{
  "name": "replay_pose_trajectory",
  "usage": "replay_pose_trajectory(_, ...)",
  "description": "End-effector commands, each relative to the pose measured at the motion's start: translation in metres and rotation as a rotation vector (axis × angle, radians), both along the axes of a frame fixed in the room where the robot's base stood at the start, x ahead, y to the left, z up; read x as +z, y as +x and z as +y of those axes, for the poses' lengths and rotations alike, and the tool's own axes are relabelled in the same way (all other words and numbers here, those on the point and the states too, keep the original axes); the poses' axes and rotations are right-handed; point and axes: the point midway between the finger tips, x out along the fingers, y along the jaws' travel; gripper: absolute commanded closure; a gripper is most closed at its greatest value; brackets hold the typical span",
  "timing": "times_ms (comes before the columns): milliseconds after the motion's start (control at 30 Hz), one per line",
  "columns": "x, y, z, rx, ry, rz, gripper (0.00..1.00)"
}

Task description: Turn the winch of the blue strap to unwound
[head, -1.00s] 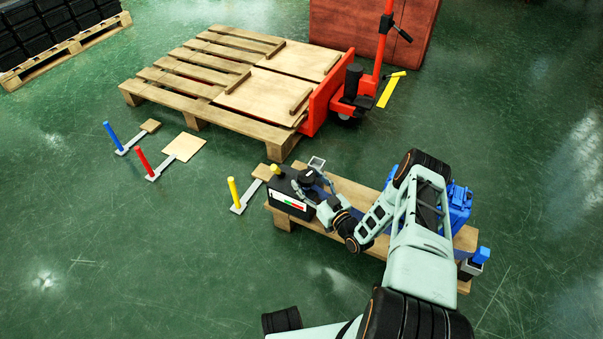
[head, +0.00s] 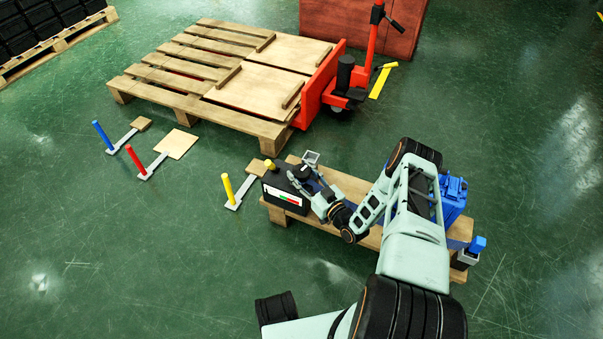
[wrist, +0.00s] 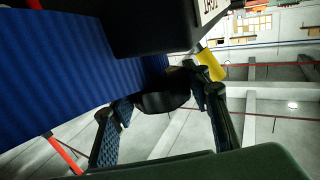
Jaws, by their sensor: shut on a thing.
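The winch box (head: 286,197) is black with a white label and a red-green indicator, at the left end of a low wooden platform. A dark round knob (wrist: 163,101) sits under the box beside the wide blue strap (wrist: 75,70) in the wrist view. My gripper (head: 303,175) reaches to the winch's right side. In the wrist view its two fingers (wrist: 155,110) are shut around the knob, one on each side. In the head view the fingers and wrist hide most of the knob and strap.
A yellow post (head: 228,188) stands left of the winch, with red (head: 133,158) and blue (head: 101,135) posts beyond. A blue device (head: 453,197) and blue-topped lever (head: 478,244) are at the platform's right. A large pallet (head: 190,112) and red pallet jack (head: 318,85) stand behind.

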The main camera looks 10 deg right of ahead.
Motion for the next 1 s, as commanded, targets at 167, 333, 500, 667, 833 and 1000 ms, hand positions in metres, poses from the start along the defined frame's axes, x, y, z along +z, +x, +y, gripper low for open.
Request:
replay_pose_trajectory(167,0.0008,0.0014,-0.0006,0.091,-0.003,-0.005,0.80)
replay_pose_trajectory(333,0.0005,0.0008,0.0000,0.123,-0.001,0.000,0.80)
replay_pose_trajectory(500,0.0006,0.0009,0.0001,0.122,-0.001,0.000,0.81)
replay_pose_trajectory(667,0.0005,0.0007,0.0001,0.122,-0.001,0.000,0.42)
replay_pose_trajectory(833,0.0003,0.0004,0.0002,0.122,-0.001,0.000,0.38)
replay_pose_trajectory(1000,0.0000,-0.0010,-0.0008,0.121,-0.001,0.001,0.38)
